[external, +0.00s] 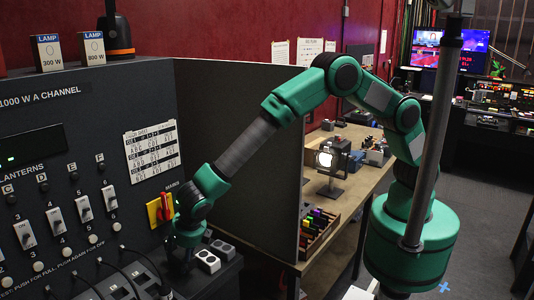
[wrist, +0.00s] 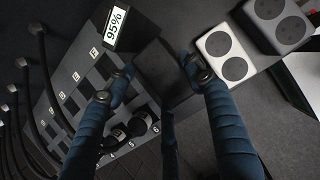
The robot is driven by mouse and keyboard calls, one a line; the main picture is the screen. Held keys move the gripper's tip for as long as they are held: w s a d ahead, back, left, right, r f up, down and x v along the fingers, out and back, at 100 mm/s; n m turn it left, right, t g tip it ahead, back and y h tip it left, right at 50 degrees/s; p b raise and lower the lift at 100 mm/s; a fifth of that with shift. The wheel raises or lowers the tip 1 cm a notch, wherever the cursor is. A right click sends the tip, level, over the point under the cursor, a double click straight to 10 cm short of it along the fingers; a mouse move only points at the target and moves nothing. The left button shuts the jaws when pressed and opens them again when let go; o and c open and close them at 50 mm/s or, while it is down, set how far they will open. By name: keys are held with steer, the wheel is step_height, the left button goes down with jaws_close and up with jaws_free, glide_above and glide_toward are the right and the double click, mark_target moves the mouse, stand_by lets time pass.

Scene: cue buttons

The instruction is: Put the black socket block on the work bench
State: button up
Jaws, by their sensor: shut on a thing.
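My gripper (wrist: 155,78) has its two blue fingers closed on either side of a black block (wrist: 162,68), which matches the black socket block. Its top face looks plain and dark in the wrist view, and I see no sockets on it. In the external view my gripper (external: 186,262) is low at the front of the dimmer desk, left of the white socket block (external: 207,262); the black block cannot be made out there. The wooden work bench (external: 345,205) stands to the right, beyond the grey partition.
The white socket block also shows close to the right finger in the wrist view (wrist: 226,50), with a grey socket block (wrist: 275,22) beside it. Black cables (wrist: 45,85) run at the left. The bench carries a lamp (external: 330,160) and a compartmented box (external: 318,232). The partition (external: 245,140) stands between.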

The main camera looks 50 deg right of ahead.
steer(key=shift+f, duration=1.9)
steer(key=shift+f, duration=0.15)
steer(key=o, duration=1.1)
steer(key=v, duration=1.2)
steer(key=shift+o, duration=0.2)
